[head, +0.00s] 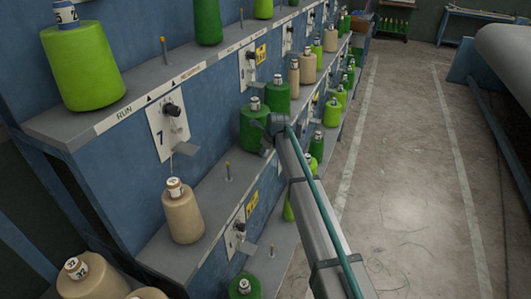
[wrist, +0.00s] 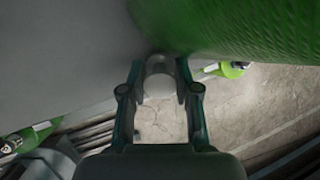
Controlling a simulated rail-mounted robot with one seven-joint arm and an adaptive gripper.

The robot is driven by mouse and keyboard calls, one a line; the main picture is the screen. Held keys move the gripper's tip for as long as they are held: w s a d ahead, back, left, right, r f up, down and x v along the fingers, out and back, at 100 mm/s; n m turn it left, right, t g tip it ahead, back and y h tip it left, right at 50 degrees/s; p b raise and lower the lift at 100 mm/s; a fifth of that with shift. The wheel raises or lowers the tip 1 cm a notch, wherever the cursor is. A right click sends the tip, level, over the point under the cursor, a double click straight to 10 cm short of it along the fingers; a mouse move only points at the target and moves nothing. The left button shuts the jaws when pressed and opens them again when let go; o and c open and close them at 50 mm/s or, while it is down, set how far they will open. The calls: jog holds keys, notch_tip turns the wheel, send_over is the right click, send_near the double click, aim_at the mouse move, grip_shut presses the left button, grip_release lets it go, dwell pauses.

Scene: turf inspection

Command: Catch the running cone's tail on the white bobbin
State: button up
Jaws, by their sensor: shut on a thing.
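My gripper (wrist: 160,88) is shut on a small pale cylinder (wrist: 159,68), which looks like the white bobbin, held between its fingertips. In the head view my gripper (head: 273,127) is beside a dark green cone (head: 253,128) on the middle shelf; its fingers are too small to make out there. A large green cone surface (wrist: 240,25) fills the top right of the wrist view, just beyond the fingertips; I cannot tell whether the bobbin touches it. No loose yarn tail can be made out.
A light green cone (head: 85,68) stands on the upper shelf beside the word RUN. A beige cone (head: 182,212) stands on the lower ledge below plate 7 (head: 167,132). Several more cones line the rack. The aisle floor (head: 400,190) at right is clear.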

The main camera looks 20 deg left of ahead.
jog(key=s+d, duration=0.3)
jog(key=shift+s+d, duration=0.25)
jog(key=shift+d, duration=0.05)
dwell(0.5)
dwell(0.6)
